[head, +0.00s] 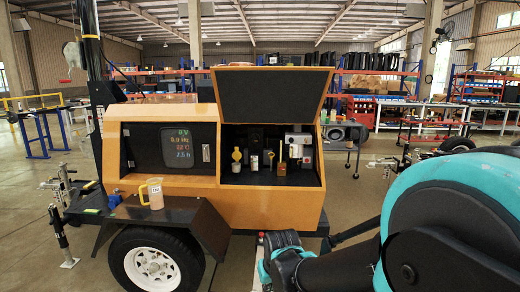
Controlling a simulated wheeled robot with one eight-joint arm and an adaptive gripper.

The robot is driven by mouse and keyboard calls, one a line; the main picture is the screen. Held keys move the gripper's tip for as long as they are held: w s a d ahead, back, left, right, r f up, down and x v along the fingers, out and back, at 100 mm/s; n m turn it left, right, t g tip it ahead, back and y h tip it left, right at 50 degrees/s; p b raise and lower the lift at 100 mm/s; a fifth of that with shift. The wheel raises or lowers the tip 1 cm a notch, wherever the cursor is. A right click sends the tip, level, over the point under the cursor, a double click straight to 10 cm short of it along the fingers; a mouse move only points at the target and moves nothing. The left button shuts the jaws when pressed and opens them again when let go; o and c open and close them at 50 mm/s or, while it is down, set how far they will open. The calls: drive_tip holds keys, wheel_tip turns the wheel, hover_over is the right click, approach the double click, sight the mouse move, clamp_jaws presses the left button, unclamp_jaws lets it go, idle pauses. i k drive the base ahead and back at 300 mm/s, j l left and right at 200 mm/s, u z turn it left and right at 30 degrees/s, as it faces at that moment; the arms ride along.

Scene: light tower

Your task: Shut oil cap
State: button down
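The open engine bay (300,179) of the orange light tower shows in the head view, with its dark lid raised. Inside at the left stands a yellow cap-like part (237,155) on a short neck, possibly the oil cap; it is too small to tell whether it is open or shut. A thin yellow handle (271,155) and a yellow upright part (281,150) stand to its right. The black and teal end of my arm, with my gripper (279,239), is low in front of the tower, below the bay and apart from it. Its fingers cannot be made out.
A lit display panel (178,148) is left of the bay. The raised lid (272,95) overhangs the bay. Shelves and a cart (345,135) stand behind.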

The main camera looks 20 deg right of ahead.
sight(236, 155)
drive_tip(key=i+l, duration=0.1)
drive_tip(key=l, duration=0.3)
drive_tip(key=i+l, duration=0.15)
drive_tip(key=l, duration=0.25)
drive_tip(key=i+l, duration=0.1)
drive_tip(key=l, duration=0.3)
drive_tip(key=i+l, duration=0.15)
drive_tip(key=l, duration=0.25)
